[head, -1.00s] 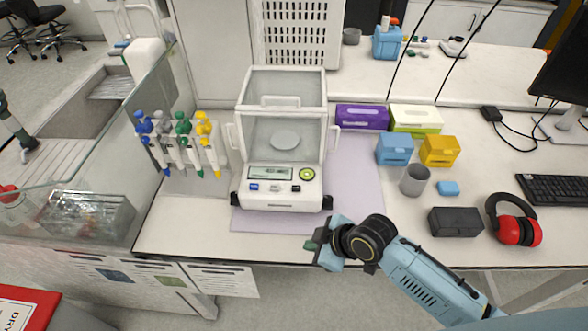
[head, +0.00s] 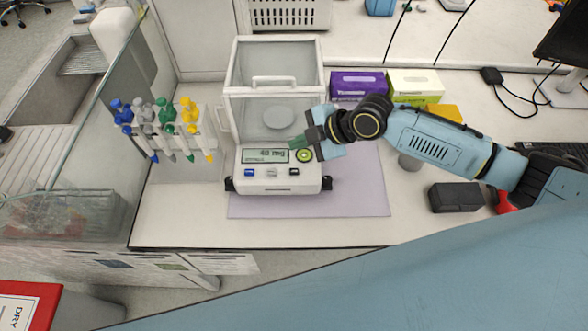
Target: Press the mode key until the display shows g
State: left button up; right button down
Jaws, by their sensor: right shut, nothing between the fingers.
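The balance (head: 278,185) stands on a lilac mat (head: 357,190), with its glass draft shield (head: 275,85) above and a round pan (head: 279,116) inside. Its display (head: 265,156) appears to read "40 mg". On the front panel are a blue key (head: 249,173), a pale key (head: 271,172), a dark key (head: 294,171) and a round green key (head: 304,155). I cannot read which is the mode key. My right gripper (head: 300,143) is shut and empty, its tips just above the green key and right of the display. I cannot tell whether it touches. My left gripper is not in view.
A pipette rack (head: 165,130) stands left of the balance. Purple (head: 357,86) and green-white (head: 415,86) boxes stand behind my right arm. A dark box (head: 455,197) and partly hidden red earmuffs (head: 503,200) are at the right. The mat's front is clear.

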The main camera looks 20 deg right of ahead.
jog(key=b, duration=0.6)
send_over(299, 172)
notch_tip(299, 172, down, 8)
jog(key=shift+r, duration=0.25)
pick_arm(q)
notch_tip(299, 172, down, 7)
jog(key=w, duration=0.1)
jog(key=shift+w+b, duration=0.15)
jog(key=shift+b, duration=0.25)
pick_arm(e)
jog(key=shift+f, duration=0.55)
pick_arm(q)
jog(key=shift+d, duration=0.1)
pick_arm(e)
jog(key=shift+f, duration=0.1)
pick_arm(q)
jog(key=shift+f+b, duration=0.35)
jog(key=shift+b, duration=0.05)
pick_arm(e)
jog(key=shift+w+f, duration=0.1)
jog(key=shift+f, duration=0.25)
